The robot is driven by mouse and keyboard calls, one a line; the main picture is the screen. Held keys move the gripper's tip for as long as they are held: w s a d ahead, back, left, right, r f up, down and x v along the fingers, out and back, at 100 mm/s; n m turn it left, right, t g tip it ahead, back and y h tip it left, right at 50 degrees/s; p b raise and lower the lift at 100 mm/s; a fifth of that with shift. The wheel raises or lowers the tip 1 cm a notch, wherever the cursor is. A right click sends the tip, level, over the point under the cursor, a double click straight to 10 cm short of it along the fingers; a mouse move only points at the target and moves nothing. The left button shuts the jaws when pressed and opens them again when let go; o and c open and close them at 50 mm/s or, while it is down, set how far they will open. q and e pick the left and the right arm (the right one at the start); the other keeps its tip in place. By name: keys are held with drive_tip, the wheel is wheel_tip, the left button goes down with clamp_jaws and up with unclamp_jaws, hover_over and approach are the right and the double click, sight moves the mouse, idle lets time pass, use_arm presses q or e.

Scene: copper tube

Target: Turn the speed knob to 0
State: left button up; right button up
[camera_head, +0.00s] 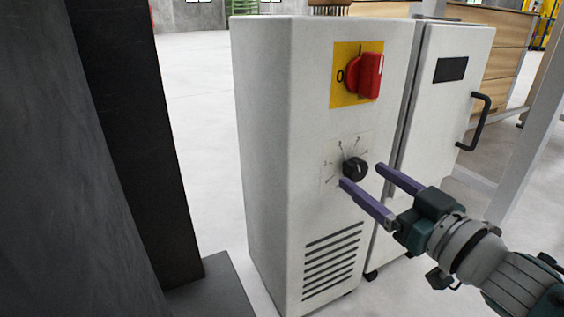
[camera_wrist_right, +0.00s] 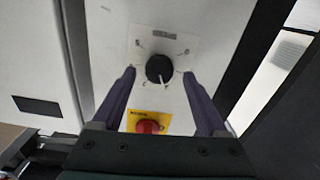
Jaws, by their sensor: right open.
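The black speed knob (camera_head: 355,169) sits on the front of a white cabinet (camera_head: 262,150), with a printed dial scale around it. In the right wrist view the knob (camera_wrist_right: 159,69) lies ahead of my right gripper, and a pale pointer mark shows on its face. My right gripper (camera_head: 360,174) is open, its two purple fingers on either side of the knob. In the wrist view the fingers (camera_wrist_right: 159,75) flank the knob with gaps on both sides; I cannot tell how far their tips are from the panel. My left gripper is not in view.
A red rotary switch (camera_head: 366,75) on a yellow plate (camera_head: 343,95) is above the knob. Vent slots (camera_head: 332,262) are below it. A cabinet door with a black handle (camera_head: 478,122) stands to the right. A dark column (camera_head: 135,130) rises at the left.

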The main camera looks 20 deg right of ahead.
drive_tip(key=shift+w, duration=0.5)
drive_tip(key=shift+c, duration=0.2)
clamp_jaws()
